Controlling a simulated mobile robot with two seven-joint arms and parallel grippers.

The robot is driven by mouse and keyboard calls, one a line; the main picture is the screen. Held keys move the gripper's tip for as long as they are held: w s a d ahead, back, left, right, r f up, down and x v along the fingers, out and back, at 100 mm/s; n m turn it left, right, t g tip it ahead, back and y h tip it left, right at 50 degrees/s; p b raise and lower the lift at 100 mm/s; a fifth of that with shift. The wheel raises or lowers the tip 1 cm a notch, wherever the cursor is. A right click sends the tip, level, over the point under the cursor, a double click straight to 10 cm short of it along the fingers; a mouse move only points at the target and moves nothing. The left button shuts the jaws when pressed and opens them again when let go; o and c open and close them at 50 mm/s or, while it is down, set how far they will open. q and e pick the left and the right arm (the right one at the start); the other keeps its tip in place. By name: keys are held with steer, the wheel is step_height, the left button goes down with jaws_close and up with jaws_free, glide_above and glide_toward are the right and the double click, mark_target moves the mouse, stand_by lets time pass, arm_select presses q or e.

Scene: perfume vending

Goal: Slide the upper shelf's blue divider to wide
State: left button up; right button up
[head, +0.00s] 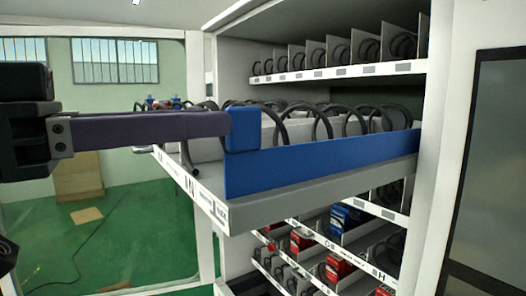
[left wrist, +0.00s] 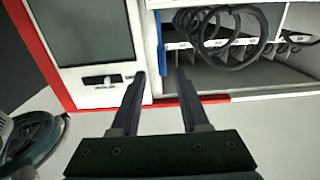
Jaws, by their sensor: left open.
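The blue divider (head: 320,165) is a long upright panel along the right side of the pulled-out upper shelf (head: 300,194), with a blue tab (head: 245,130) at its front end. A label reading WIDE is on the shelf's front edge just below the divider. My left gripper (head: 228,123) is level with the tab, its near finger ending at the tab's left edge; contact cannot be told. In the left wrist view the left gripper (left wrist: 160,72) is open, and the divider (left wrist: 158,45) shows as a thin blue strip between and beyond the fingertips.
Black spiral coils (head: 321,124) stand on the upper shelf. A fixed shelf (head: 340,73) is above, and lower shelves with red and blue boxes (head: 348,222) are below. The machine's white frame and dark screen (head: 495,165) stand at right. Open green floor lies at left.

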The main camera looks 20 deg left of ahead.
arm_select(q)
steer(key=shift+s+a, duration=0.25)
steer(key=shift+s, duration=0.25)
steer(key=shift+r, duration=0.1)
steer(key=f, duration=0.1)
steer(key=f+y+p, duration=0.1)
steer(key=f, duration=0.1)
steer(key=f+n+g+y, duration=0.1)
steer(key=shift+s+a+f+p, duration=0.25)
steer(key=shift+a+f+p, duration=0.05)
steer(key=shift+f+p, duration=0.1)
steer(key=s+a+f+n+g+y+p, duration=0.2)
steer(key=s+f+n+g+y+p, duration=0.2)
steer(key=s+f, duration=1)
steer(key=f+g+y+p, duration=0.1)
steer(key=g+y+p, duration=0.1)
steer(key=g+y, duration=0.2)
steer(key=shift+n+g+y, duration=0.3)
steer(key=shift+g+y, duration=0.1)
steer(key=shift+g, duration=0.4)
steer(key=shift+a+f, duration=0.1)
